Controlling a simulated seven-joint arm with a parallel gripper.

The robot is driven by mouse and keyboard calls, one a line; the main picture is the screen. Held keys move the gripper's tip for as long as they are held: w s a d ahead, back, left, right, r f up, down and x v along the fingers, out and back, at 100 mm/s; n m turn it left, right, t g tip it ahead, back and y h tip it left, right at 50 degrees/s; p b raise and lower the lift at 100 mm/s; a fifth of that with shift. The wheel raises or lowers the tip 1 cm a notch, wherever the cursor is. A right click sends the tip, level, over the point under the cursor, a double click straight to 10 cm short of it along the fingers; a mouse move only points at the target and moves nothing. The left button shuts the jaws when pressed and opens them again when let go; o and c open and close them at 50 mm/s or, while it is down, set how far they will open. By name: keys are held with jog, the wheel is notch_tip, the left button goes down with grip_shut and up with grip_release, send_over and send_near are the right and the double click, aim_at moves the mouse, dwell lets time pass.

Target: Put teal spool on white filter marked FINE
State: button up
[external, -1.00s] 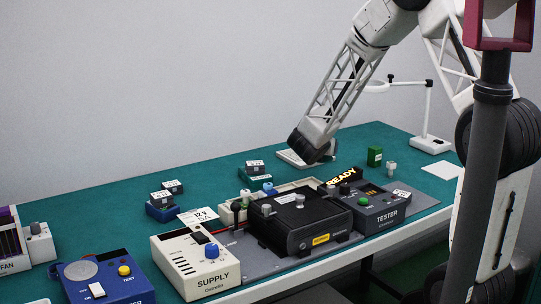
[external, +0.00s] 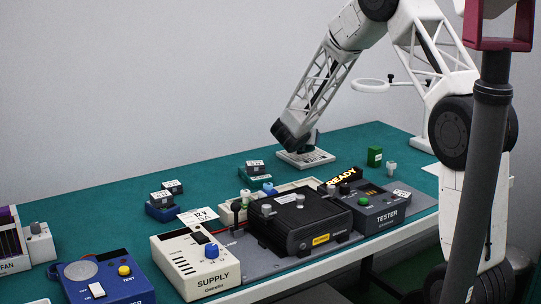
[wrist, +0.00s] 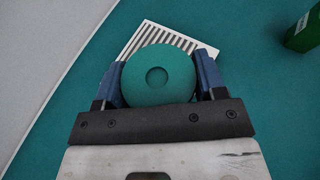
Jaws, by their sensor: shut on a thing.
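The teal spool (wrist: 158,75) is a round disc with a small recess in its middle, seen from above in the wrist view. My gripper (wrist: 157,84) is shut on it, one blue finger on each side. A white slatted plate, the white filter (wrist: 207,49), shows beyond and partly under the spool in the wrist view. In the external view the white filter (external: 318,159) lies flat on the table, and my gripper (external: 298,148) is over its left part. The spool is hidden there. I cannot read the filter's marking or tell whether the spool touches it.
A green block (external: 375,157) and a small white-capped piece (external: 391,169) stand right of the filter. The black unit (external: 300,220), tester (external: 378,213) and supply (external: 195,262) stand in front.

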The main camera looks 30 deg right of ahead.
jog(key=shift+w+d+f, duration=0.1)
jog(key=shift+w+d, duration=0.1)
jog(key=shift+w, duration=0.65)
jog(key=shift+f, duration=1.75)
jog(key=shift+f, duration=0.15)
jog(key=o, duration=1)
